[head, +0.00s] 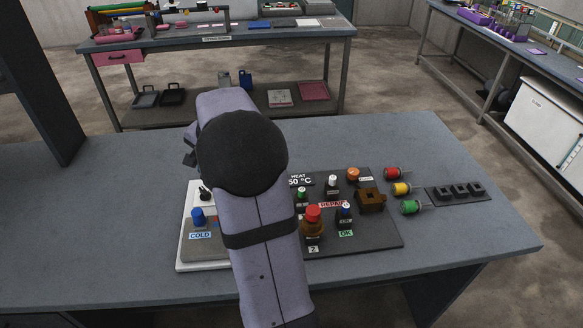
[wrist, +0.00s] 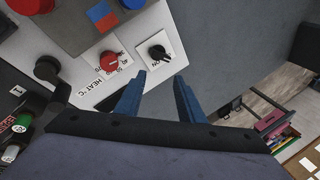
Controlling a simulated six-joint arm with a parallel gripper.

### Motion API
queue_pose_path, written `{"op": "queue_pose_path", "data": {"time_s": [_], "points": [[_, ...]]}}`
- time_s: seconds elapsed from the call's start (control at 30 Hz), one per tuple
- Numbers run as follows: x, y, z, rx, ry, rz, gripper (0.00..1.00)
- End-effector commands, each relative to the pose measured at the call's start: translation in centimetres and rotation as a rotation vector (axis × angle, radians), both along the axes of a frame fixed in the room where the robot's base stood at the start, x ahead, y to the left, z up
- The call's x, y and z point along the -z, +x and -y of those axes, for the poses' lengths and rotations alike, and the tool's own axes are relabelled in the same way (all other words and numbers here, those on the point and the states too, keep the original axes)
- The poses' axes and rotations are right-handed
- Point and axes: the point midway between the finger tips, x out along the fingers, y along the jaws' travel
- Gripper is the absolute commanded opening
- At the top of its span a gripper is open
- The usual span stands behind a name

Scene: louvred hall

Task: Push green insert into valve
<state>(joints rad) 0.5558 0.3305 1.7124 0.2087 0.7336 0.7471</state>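A green insert-like cylinder (head: 410,207) lies on the table at the right, beside the dark board, below a yellow cylinder (head: 401,189) and a red cylinder (head: 392,173). On the board stand a brown block with an opening (head: 370,198) and a brass-brown body with a red cap (head: 313,222); I cannot tell which is the valve. My gripper (wrist: 161,77) has its blue fingers apart and empty. In the wrist view they point toward the black knob (wrist: 158,52) on the white panel. In the head view my arm hides the fingers.
A white-edged unit with a blue knob (head: 198,216) and a COLD label stands left of the board, partly behind my arm. A dark three-slot rack (head: 457,191) lies at the right. Small capped parts stand on the board. The table's left side is clear.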

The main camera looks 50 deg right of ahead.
Motion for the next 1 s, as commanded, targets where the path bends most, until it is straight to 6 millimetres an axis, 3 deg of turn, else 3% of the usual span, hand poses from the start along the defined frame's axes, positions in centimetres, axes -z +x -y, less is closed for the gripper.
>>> {"op": "queue_pose_path", "data": {"time_s": [0.03,0.2,0.4,0.5,0.7,1.0], "points": [[-1.8,-2.0,2.4,0.102,0.032,-0.04,0.35],[-2.9,-8.7,7.8,0.415,0.127,-0.158,0.35],[-4.0,-15.5,11.5,0.708,0.205,-0.261,0.35],[-4.4,-17.9,12.4,0.808,0.228,-0.295,0.35],[-4.5,-20.2,13.2,0.907,0.251,-0.329,0.35],[-3.9,-20.3,13.2,0.913,0.252,-0.33,0.35]]}}
